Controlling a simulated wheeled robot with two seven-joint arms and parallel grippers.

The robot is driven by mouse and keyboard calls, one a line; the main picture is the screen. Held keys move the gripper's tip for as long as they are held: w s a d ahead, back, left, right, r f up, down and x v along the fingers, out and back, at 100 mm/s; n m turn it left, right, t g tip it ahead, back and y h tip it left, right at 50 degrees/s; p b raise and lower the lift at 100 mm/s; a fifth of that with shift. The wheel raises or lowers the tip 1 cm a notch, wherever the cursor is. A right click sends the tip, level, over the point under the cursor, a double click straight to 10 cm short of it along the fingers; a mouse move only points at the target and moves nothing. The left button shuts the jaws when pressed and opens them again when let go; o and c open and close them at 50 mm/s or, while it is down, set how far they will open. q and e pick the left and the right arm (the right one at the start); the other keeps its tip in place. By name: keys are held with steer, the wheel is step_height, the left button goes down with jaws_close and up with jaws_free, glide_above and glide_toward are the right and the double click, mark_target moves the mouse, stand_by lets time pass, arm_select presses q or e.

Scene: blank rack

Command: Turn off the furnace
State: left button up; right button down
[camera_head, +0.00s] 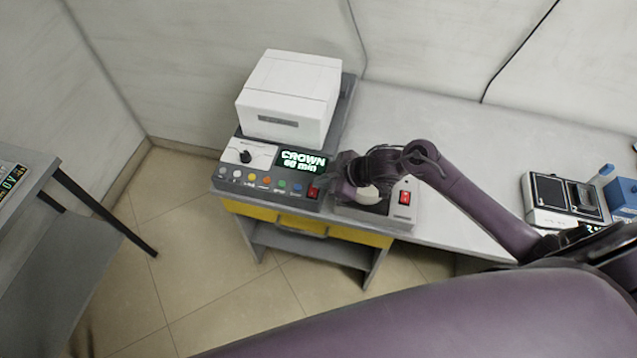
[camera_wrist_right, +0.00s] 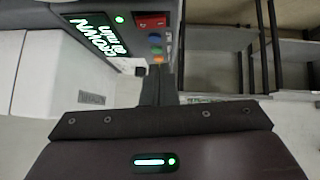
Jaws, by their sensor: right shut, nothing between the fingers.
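The furnace (camera_head: 290,92) is a white box on a dark grey base at the left end of the counter; its white body also shows in the right wrist view (camera_wrist_right: 75,75). Its front panel has a knob, a row of coloured buttons, a lit display (camera_head: 303,160) reading "CROWN 60 min" and a red switch (camera_head: 313,191) at the right end. In the right wrist view the red switch (camera_wrist_right: 150,22) is just beyond the fingers. My right gripper (camera_head: 325,175) is shut and empty, close to the panel's right end; contact cannot be told. My left gripper is not in view.
A light grey device with another red switch (camera_head: 405,197) stands right beside the panel, partly behind my right arm. A black-and-white device (camera_head: 563,198) and a blue box (camera_head: 622,195) are at the far right. The counter between is clear.

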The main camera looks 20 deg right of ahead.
steer(key=b+v, duration=0.1)
steer(key=v, duration=0.7)
steer(key=shift+d, duration=0.2)
steer(key=shift+f, duration=0.1)
steer(key=w+d+b, duration=0.1)
steer(key=b, duration=0.6)
steer(key=shift+d+b, duration=0.1)
steer(key=shift+b, duration=0.25)
steer(key=shift+w, duration=0.1)
